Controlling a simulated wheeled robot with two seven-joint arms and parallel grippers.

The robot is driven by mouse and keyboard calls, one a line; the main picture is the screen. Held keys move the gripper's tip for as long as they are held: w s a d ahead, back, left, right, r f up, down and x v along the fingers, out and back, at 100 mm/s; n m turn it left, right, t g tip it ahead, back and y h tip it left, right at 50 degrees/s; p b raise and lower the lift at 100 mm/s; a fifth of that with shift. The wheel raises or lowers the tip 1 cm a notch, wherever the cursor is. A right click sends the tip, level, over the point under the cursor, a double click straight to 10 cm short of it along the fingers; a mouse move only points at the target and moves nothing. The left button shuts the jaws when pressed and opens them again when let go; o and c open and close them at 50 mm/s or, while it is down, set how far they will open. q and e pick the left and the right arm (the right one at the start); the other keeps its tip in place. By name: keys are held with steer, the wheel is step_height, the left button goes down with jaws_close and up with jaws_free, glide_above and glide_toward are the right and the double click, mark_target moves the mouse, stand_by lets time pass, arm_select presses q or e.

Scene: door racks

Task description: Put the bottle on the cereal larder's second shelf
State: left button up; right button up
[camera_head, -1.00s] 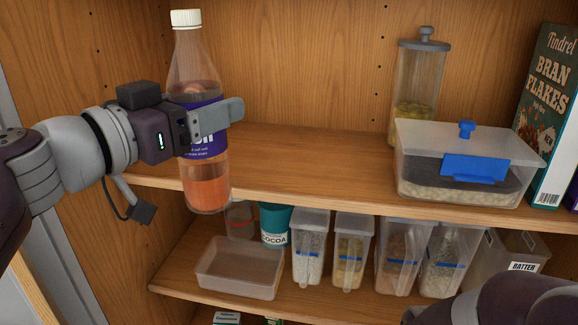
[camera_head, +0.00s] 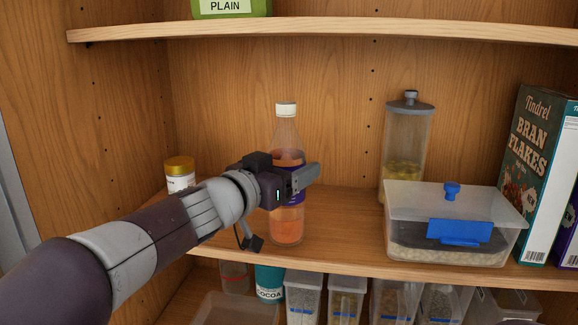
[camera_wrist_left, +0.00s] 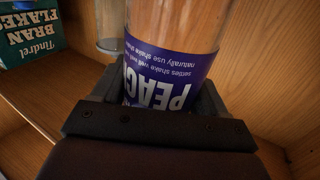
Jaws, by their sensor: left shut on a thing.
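The bottle (camera_head: 287,222) is clear with orange liquid, a purple label and a white cap. It is upright at the middle shelf (camera_head: 345,246), left of centre. Its base looks at or just above the board; I cannot tell whether it touches. My left gripper (camera_head: 296,185) is shut on the bottle around its label. In the left wrist view the purple label (camera_wrist_left: 165,75) fills the space between the fingers. My right gripper is not in view.
A gold-lidded jar (camera_head: 180,174) stands left, behind my left arm. A tall canister (camera_head: 406,150), a lidded container (camera_head: 455,225) and a cereal box (camera_head: 541,160) stand right. An upper shelf (camera_head: 330,31) is above. Bare board lies between bottle and lidded container.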

arm_select(q)
steer(key=shift+w+a, duration=0.15)
steer(key=shift+w, duration=0.05)
steer(key=shift+f, duration=0.1)
steer(key=o, duration=1.5)
steer(key=shift+o, duration=0.9)
steer(key=shift+s, duration=0.25)
steer(key=b+v, duration=0.2)
steer(key=v, duration=0.9)
steer(key=shift+s+a, duration=0.3)
